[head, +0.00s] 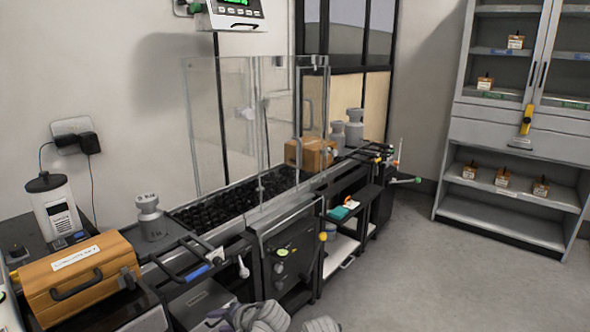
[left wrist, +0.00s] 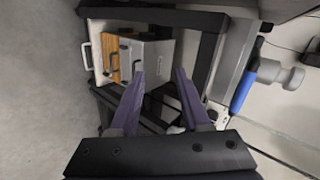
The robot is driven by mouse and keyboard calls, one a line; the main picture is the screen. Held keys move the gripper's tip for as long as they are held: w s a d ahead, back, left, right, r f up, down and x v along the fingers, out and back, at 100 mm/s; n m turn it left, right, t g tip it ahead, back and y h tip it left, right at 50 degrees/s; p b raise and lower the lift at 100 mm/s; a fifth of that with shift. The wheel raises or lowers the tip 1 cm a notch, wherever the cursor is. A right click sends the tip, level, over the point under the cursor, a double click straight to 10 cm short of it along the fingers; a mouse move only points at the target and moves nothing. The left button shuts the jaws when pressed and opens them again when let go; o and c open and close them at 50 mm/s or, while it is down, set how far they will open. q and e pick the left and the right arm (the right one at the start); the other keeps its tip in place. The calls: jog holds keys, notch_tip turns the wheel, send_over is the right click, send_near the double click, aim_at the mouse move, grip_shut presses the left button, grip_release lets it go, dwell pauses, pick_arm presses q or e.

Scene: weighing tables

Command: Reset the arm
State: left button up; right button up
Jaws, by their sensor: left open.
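My left gripper (left wrist: 160,73) is open, its two dark purple fingers apart with nothing between them in the left wrist view. Past the fingers are a shelf with a grey box (left wrist: 152,58) and a wooden-faced piece (left wrist: 112,58). In the head view only grey parts of my arm (head: 260,318) show at the bottom edge, in front of the weighing bench; the fingertips are hard to make out there. My right gripper is not seen.
A wooden case (head: 75,282) and a metal weight (head: 150,222) stand at the left. A glass enclosure (head: 225,120) rises over the black rollers (head: 235,200). A blue-handled bar (left wrist: 241,92) is right of my fingers. The floor (head: 425,270) at right is clear.

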pick_arm(q)
jog(key=s+d+f+n+g+h, duration=0.1)
jog(key=s+d+f+g+h, duration=0.6)
jog(key=s+d, duration=0.75)
notch_tip(320, 180, up, 30)
jog(key=w+t+p, duration=0.1)
jog(key=p, duration=3)
jog(key=shift+d+f+h, duration=0.2)
jog(key=shift+h, duration=0.1)
jog(key=shift+c, duration=0.2)
